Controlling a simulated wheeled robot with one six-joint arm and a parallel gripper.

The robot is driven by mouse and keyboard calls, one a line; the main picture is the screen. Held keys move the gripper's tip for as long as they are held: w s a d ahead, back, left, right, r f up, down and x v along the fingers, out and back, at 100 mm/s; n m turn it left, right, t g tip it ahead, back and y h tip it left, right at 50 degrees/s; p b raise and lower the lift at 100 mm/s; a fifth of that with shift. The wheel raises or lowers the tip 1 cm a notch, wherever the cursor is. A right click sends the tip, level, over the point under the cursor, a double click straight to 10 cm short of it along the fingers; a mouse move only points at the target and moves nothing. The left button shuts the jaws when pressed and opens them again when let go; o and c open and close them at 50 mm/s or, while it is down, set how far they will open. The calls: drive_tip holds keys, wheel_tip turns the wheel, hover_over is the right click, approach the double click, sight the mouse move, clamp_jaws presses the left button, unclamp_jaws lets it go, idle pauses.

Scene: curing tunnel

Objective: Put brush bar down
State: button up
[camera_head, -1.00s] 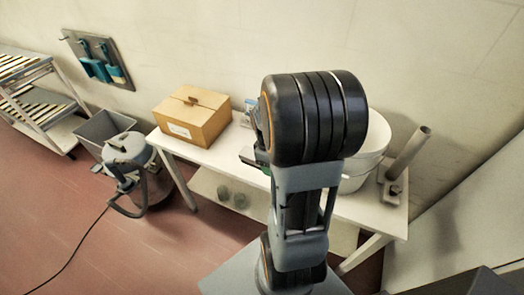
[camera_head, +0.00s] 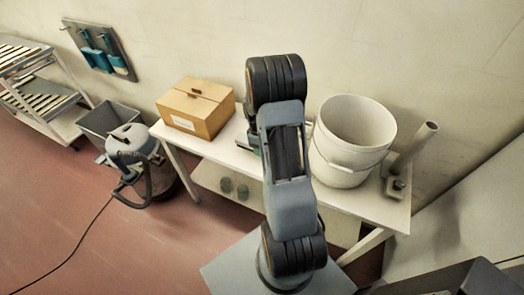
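My arm (camera_head: 288,165) rises in the middle of the view and blocks the sight of my gripper, so I cannot see its fingers or what they hold. The white table (camera_head: 215,150) stands against the wall behind the arm. A small green and dark piece (camera_head: 255,138) shows just left of the arm, over the table top. Most of it is hidden, and I cannot tell whether it is the brush bar. No brush bar is clearly visible.
A cardboard box (camera_head: 196,106) stands on the table's left part. A white bucket (camera_head: 348,140) and a grey pipe piece (camera_head: 408,155) stand on its right part. A vacuum cleaner (camera_head: 140,165), a grey bin (camera_head: 106,122) and a roller rack (camera_head: 40,95) stand left.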

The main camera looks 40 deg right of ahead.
drive_tip(key=shift+w+f+p, duration=0.15)
drive_tip(key=shift+f+p, duration=0.05)
drive_tip(key=shift+f, duration=0.45)
drive_tip(key=shift+w+f+p, duration=0.15)
drive_tip(key=shift+f+p, duration=0.05)
drive_tip(key=shift+f, duration=0.4)
drive_tip(key=shift+d+f, duration=0.1)
drive_tip(key=shift+f, duration=0.55)
drive_tip(key=shift+f, duration=0.1)
drive_tip(key=shift+f, duration=0.15)
drive_tip(key=o, duration=1.1)
drive_tip(key=shift+c, duration=0.2)
